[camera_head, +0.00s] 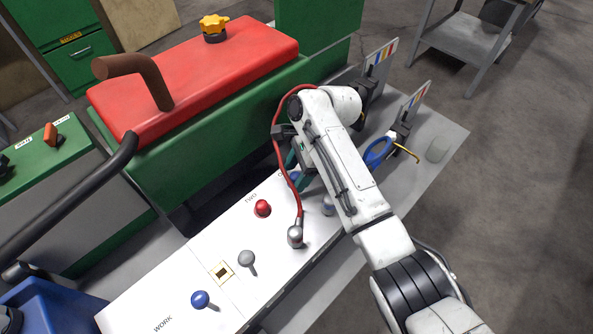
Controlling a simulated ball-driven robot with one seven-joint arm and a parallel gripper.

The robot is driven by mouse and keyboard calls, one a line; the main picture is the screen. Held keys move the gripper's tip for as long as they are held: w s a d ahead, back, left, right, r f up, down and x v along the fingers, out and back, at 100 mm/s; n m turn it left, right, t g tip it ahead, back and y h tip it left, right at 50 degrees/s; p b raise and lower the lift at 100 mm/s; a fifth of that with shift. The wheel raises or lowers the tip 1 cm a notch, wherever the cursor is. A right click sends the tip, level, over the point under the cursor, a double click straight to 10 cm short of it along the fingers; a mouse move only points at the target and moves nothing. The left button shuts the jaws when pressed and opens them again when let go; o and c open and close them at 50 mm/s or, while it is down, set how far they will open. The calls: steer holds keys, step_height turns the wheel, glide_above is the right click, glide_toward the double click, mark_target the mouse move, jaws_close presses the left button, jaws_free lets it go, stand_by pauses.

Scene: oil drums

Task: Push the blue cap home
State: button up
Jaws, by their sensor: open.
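A blue round-headed piece (200,299) stands on a short stalk near the front left of the white worktop. A small blue patch (296,176) also shows beside my gripper, mostly hidden; I cannot tell which of the two is the cap. My gripper (299,178) points down over the middle of the worktop, with teal-green fingers partly hidden by my white arm. It is open, and no object shows between its fingers. I cannot tell whether it touches the blue patch.
A red round knob (262,208), a grey knob (246,259) and a silver cylinder (295,237) with a red cable stand on the worktop (205,260). A green machine with a red lid (200,75) rises behind. A blue-handled tool (378,153) lies right of my arm.

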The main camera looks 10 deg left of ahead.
steer(key=shift+r, duration=0.1)
steer(key=v, duration=1)
steer(key=shift+r, duration=0.3)
steer(key=shift+d, duration=0.1)
